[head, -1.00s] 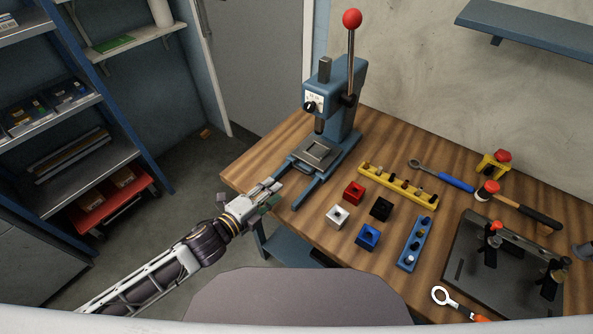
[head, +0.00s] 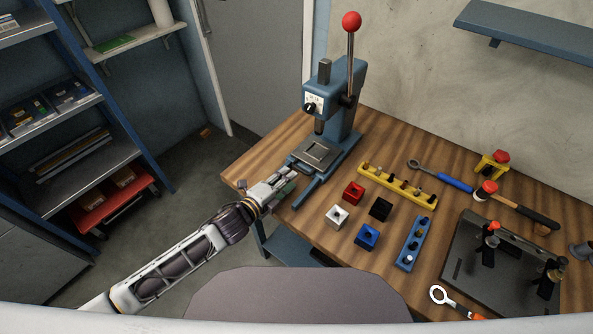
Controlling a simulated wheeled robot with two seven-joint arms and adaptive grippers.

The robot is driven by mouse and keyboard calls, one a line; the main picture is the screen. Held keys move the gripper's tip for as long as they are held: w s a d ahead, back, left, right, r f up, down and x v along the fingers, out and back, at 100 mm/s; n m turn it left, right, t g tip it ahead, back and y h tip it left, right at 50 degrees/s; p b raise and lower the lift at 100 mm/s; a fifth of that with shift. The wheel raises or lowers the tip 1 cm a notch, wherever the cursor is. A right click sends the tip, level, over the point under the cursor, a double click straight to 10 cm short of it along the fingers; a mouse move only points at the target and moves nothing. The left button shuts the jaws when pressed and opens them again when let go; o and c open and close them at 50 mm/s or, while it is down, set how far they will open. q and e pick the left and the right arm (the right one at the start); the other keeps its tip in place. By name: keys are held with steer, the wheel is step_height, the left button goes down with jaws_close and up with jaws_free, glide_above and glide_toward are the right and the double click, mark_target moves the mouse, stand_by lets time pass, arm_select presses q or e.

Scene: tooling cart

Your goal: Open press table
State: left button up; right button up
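A blue arbor press (head: 343,97) stands at the back left of the wooden bench, with a long lever topped by a red ball (head: 352,20). Its grey square press table (head: 317,152) sits low on the base, between two blue legs that reach toward the front. My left gripper (head: 286,174) is at the bench's left edge, just in front of the press table and by the ends of the legs. Its fingers are small in view; I cannot tell whether they are open or touching the press. My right gripper is not in view.
Red (head: 353,192), white (head: 337,216), black and blue blocks (head: 368,236) stand right of the press. A yellow rack (head: 398,187), a blue rack (head: 414,243), wrenches, a hammer (head: 518,207) and a dark fixture plate (head: 470,285) fill the right side. A shelf unit (head: 75,123) stands left.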

mark_target(296, 179)
arm_select(q)
steer(key=shift+x, duration=2.85)
jaws_close()
